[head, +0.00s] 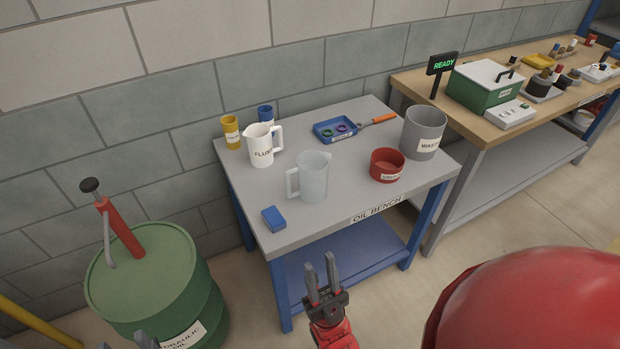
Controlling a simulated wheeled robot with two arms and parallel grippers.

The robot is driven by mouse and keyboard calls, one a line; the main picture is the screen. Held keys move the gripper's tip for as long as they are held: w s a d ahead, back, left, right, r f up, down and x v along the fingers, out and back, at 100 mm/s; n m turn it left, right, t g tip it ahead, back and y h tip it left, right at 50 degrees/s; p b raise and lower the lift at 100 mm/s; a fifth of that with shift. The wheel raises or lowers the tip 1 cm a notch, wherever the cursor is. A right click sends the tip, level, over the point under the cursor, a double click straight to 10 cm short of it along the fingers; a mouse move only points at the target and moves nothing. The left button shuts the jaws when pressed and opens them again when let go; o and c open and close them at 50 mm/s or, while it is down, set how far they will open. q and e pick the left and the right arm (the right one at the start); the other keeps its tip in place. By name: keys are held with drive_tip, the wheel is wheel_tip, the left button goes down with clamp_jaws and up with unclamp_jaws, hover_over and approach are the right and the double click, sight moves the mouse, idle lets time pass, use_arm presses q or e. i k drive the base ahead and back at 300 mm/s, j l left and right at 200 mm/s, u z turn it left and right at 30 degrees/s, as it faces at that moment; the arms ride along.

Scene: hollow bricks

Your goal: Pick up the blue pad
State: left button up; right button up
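The blue pad (274,218) is a small blue block lying flat near the front left corner of the grey bench top (330,228). My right gripper (320,275) is in front of the bench, to the lower right of the pad and apart from it. Its two grey fingers point up in the picture with a gap between them, and nothing is held. Of my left gripper (141,339), only grey tips show at the bottom edge by the green drum, so its state is unclear.
A clear jug (313,178) stands just right of the pad. A white jug (262,148), yellow and blue cups, a blue tray, a red bowl (386,166) and a grey bin (423,133) share the bench. A green drum (145,268) with a pump stands at left.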

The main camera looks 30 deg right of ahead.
sight(275, 222)
drive_tip(key=i+l, duration=0.15)
drive_tip(key=l, duration=0.2)
drive_tip(key=i+l, duration=0.15)
drive_tip(key=l, duration=0.2)
drive_tip(key=i+l, duration=0.1)
drive_tip(key=l, duration=0.25)
drive_tip(key=i+l, duration=0.15)
drive_tip(key=l, duration=0.2)
drive_tip(key=i+l, duration=0.15)
drive_tip(key=l, duration=0.15)
drive_tip(key=l+u, duration=0.85)
drive_tip(key=l, duration=0.25)
drive_tip(key=i+l+u, duration=0.1)
drive_tip(key=l+u, duration=0.25)
